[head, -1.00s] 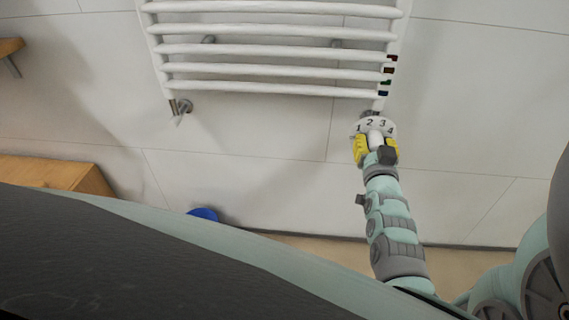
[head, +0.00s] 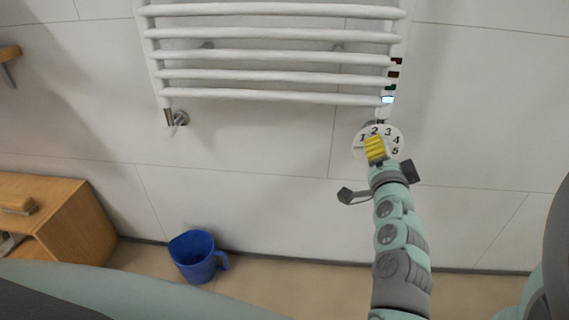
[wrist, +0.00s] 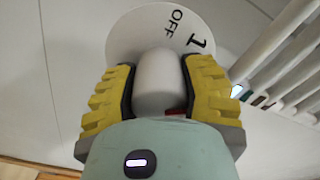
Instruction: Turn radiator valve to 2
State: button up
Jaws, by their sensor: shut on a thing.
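The radiator valve has a white round dial (head: 388,141) with numbers 1 to 5 showing in the head view. It sits below the right end of the white towel radiator (head: 270,96). My gripper (head: 375,148) is in front of the dial, just below the 2, its yellow pads seen nearly edge-on. In the wrist view the pads are shut on both sides of the white valve handle (wrist: 158,82). The dial (wrist: 130,38) behind it shows OFF and 1 there. The pointer's exact setting cannot be told.
A light on the radiator's right post (head: 388,99) glows pale blue, below darker coloured marks. A second pipe fitting (head: 180,118) is at the radiator's lower left. A blue mug (head: 195,257) stands on the floor by a wooden cabinet (head: 70,215). The wall around the valve is clear.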

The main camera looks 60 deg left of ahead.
jog(key=shift+f+m+b, duration=0.25)
jog(key=shift+m+b, duration=0.05)
jog(key=shift+m, duration=0.6)
jog(key=shift+s, duration=0.1)
jog(key=o, duration=1.2)
jog(key=shift+r, duration=0.2)
jog(key=v, duration=1.2)
jog(key=shift+a, duration=0.1)
jog(key=shift+o, duration=0.2)
